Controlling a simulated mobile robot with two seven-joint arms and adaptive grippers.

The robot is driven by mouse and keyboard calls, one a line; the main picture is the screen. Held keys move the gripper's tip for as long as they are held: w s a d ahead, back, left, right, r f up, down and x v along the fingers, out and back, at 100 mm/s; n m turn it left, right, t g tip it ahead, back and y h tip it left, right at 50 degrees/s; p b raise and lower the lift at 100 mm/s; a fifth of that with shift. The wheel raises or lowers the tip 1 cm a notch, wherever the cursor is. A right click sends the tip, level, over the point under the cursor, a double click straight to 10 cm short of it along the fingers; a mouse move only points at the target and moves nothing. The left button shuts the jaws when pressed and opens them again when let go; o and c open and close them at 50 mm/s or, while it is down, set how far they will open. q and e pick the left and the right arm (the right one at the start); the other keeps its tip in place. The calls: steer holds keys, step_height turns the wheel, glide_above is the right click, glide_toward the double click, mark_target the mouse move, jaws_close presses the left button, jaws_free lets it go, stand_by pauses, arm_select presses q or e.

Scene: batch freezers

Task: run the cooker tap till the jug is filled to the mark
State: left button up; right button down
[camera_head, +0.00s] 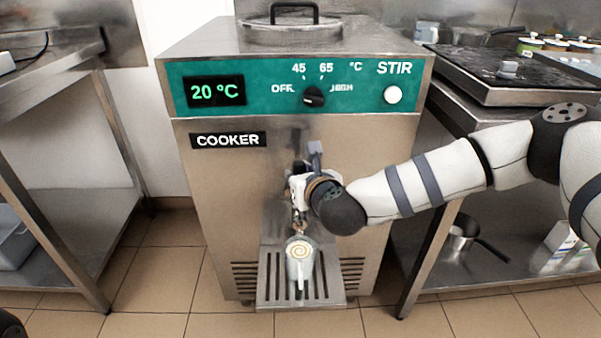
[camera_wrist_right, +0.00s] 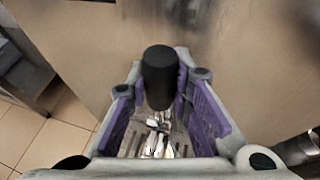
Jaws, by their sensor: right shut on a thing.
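The cooker (camera_head: 222,218) stands in the middle of the head view, its display reading 20 °C. My right gripper (camera_head: 302,182) is at the tap on its front. In the right wrist view it is shut on the black tap handle (camera_wrist_right: 160,76), with a finger on each side. The jug (camera_head: 300,268), pale with a handle towards me, stands upright on the slotted drip tray (camera_head: 266,288) below the tap. A pale swirl shows in its mouth. A thin strand seems to hang from the spout to the jug. The fill mark cannot be made out. My left gripper is out of view.
The panel has a black dial (camera_head: 313,97) and a white STIR button (camera_head: 393,95). A steel table (camera_head: 60,230) stands at left. The right bench (camera_head: 505,95) has a black top with tubs behind. A saucepan (camera_head: 462,232) sits on its lower shelf.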

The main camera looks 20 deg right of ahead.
steer(key=c, duration=1.4)
jaws_free()
steer(key=v, duration=1.2)
